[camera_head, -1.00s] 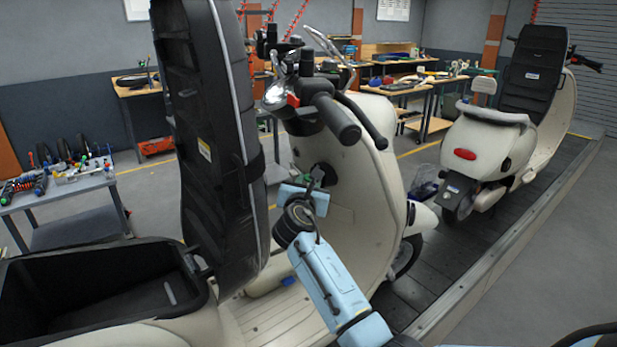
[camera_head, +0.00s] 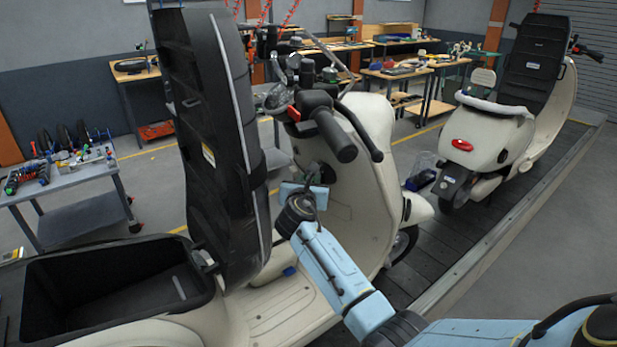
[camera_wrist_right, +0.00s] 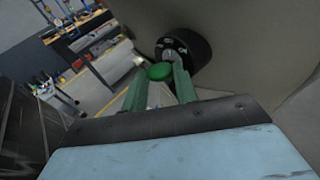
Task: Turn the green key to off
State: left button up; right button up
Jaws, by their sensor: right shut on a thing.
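The green key (camera_wrist_right: 160,72) shows in the right wrist view, in front of the round black ignition lock (camera_wrist_right: 182,50) on the scooter's cream front panel. My right gripper (camera_wrist_right: 158,82) is shut on the key, one finger on each side of its head. In the head view my right gripper (camera_head: 312,182) is at the inner side of the near scooter's front shield (camera_head: 352,205), below the handlebar. The key is hidden there. The lock markings are too small to read. My left gripper is not in view.
The handlebar grip (camera_head: 335,135) hangs just above my right gripper. The raised black seat (camera_head: 208,140) stands close on the left, over an open storage box (camera_head: 100,290). A second scooter (camera_head: 490,130) stands farther along the conveyor. A tool cart (camera_head: 75,180) is at the left.

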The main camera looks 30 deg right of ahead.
jog(key=o, duration=0.9)
jog(key=b+v, duration=0.1)
jog(key=v, duration=1.2)
jog(key=shift+s+a+f, duration=0.1)
jog(key=shift+a, duration=0.2)
jog(key=shift+p+v, duration=0.45)
jog(key=shift+v, duration=2.55)
